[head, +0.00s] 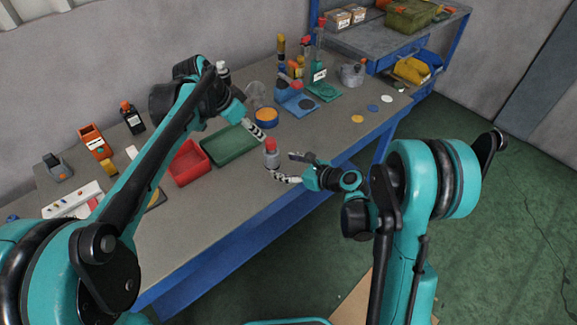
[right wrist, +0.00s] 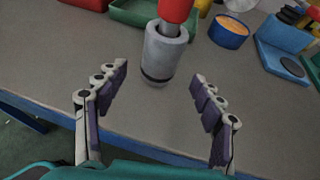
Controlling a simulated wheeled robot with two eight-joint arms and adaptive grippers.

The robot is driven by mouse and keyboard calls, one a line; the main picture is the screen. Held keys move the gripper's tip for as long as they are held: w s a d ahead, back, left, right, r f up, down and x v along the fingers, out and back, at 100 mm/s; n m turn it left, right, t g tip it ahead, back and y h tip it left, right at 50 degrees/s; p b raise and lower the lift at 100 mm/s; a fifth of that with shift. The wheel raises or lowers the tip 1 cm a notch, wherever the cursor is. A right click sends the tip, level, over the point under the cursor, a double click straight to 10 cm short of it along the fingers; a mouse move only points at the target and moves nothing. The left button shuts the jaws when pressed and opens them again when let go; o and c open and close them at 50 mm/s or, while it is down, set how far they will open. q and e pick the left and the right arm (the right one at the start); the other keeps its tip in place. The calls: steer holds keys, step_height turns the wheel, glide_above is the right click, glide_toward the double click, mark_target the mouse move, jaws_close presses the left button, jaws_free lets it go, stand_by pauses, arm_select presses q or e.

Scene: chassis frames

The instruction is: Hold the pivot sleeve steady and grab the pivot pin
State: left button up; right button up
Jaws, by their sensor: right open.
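The pivot sleeve (head: 272,160) is a grey cylinder standing upright near the table's front edge. It also shows in the right wrist view (right wrist: 162,55), with a dark band near its base. The red-headed pivot pin (head: 270,144) has its grey shaft in the sleeve's top; its red part (right wrist: 176,10) is cut off by the picture's upper edge. My right gripper (head: 283,165) is open, low in front of the sleeve, its fingers spread to either side and apart from it. My left gripper (head: 258,133) is just up and left of the pin; its finger gap is not clear.
A green tray (head: 228,146) and a red tray (head: 188,163) lie left of the sleeve. A blue round container (head: 265,117) with orange contents stands behind it. Blue and green fixtures, bottles and small discs are farther right. The table front is clear.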

mark_target(278, 163)
steer(key=x, duration=0.6)
steer(key=shift+w+a+f, duration=0.2)
steer(key=shift+w+a, duration=0.05)
steer(key=shift+a, duration=0.05)
